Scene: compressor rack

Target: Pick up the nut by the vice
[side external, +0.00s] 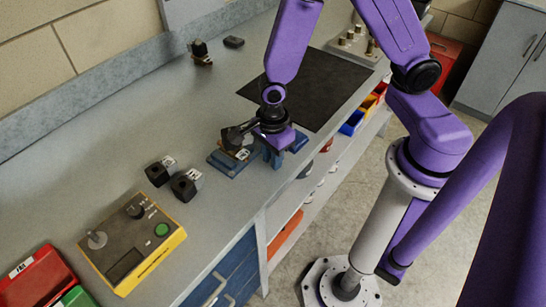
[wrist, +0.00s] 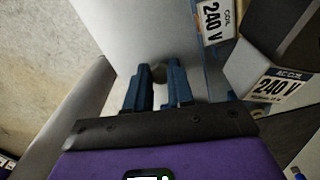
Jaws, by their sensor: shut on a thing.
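My gripper (side external: 271,158) is low over the bench's front edge, just right of the blue vice (side external: 228,163) in the side view. In the wrist view its two blue fingers (wrist: 159,80) are shut on a small, pale, rounded nut (wrist: 159,73), seen between the fingertips. The nut is blurred against the light bench and hidden in the side view. A coil with a "240 V" label (wrist: 215,22) sits in or on the vice, right of the fingers in the wrist view. I cannot tell whether the nut touches the bench.
Two black coils (side external: 172,178) stand left of the vice. A yellow control box (side external: 132,243) and a red bin (side external: 35,282) are at front left. A dark mat (side external: 315,85) lies behind my gripper. The bench between the back wall and the coils is mostly clear.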

